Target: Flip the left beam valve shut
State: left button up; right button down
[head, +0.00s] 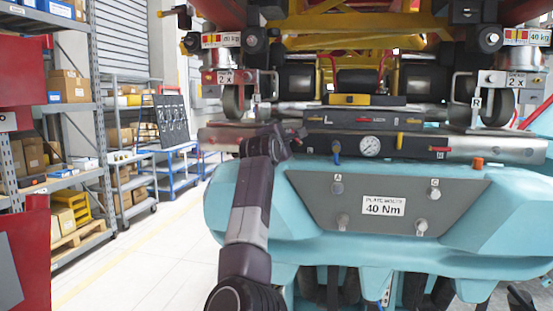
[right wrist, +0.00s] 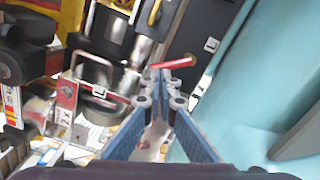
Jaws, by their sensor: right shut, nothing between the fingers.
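The lever lies just beyond the fingertips of my right gripper (right wrist: 158,80), which are together and empty. I cannot tell whether they touch it. In the head view my right gripper (head: 293,138) is at the left end of the dark valve panel (head: 405,148) and hides most of this valve. My left gripper is not in view.
A pressure gauge (head: 370,145), a blue handle (head: 336,150) and a red lever (head: 440,149) sit along the panel. Below is the teal body (head: 235,195) with a 40 Nm plate (head: 384,206). Wheels (head: 233,100) stand above left. Shelves (head: 75,130) line the far left.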

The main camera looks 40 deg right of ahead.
jog(key=shift+s+d+m, duration=0.15)
jog(key=shift+m, duration=0.25)
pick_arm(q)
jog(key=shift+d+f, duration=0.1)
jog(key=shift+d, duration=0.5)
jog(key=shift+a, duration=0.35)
pick_arm(e)
jog(key=shift+d, duration=0.1)
jog(key=shift+f, duration=0.1)
